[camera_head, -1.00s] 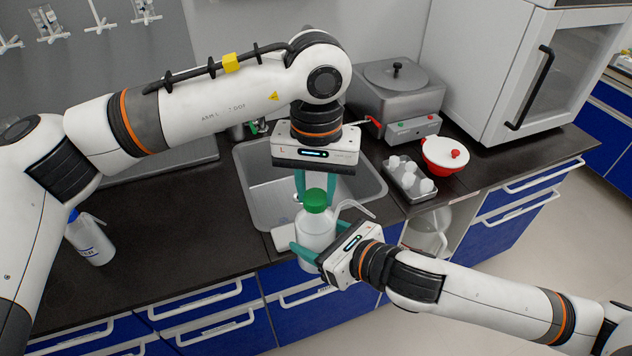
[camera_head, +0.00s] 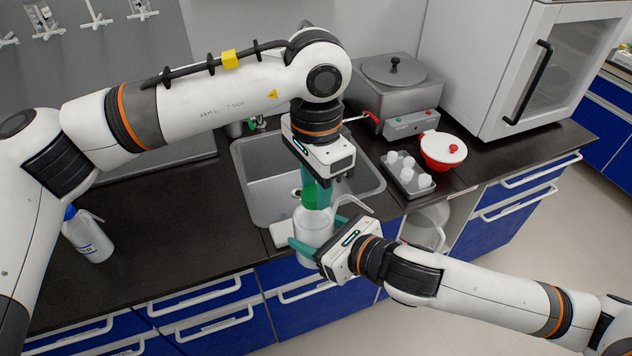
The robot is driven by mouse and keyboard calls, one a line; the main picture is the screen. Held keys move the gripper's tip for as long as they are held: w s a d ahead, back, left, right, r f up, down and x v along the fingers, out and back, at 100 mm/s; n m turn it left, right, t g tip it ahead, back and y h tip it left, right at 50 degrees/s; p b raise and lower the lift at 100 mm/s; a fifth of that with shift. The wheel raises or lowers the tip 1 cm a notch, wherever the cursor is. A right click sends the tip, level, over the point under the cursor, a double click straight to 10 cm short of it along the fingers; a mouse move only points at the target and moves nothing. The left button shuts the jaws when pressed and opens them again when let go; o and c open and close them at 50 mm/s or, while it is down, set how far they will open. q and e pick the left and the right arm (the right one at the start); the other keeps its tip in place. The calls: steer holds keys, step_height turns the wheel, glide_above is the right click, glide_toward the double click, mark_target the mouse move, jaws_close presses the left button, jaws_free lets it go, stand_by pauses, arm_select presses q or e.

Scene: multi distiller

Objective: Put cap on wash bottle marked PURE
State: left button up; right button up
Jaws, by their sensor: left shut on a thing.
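The green cap (camera_head: 309,197) is at the top of the bottle, partly hidden by the fingers. My left gripper (camera_head: 318,192) points down from above and is shut on the cap. I cannot tell whether the cap is fully seated on the neck.
A sink (camera_head: 262,185) is behind the bottle. A blue-capped wash bottle (camera_head: 88,236) stands at the left on the dark counter (camera_head: 165,225). A tray of white bottles (camera_head: 407,178), a red-and-white pot (camera_head: 443,150) and a grey bath (camera_head: 392,90) are at the right.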

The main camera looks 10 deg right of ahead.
arm_select(q)
steer(key=o, duration=0.9)
steer(key=shift+r, duration=0.15)
steer(key=shift+r, duration=2.15)
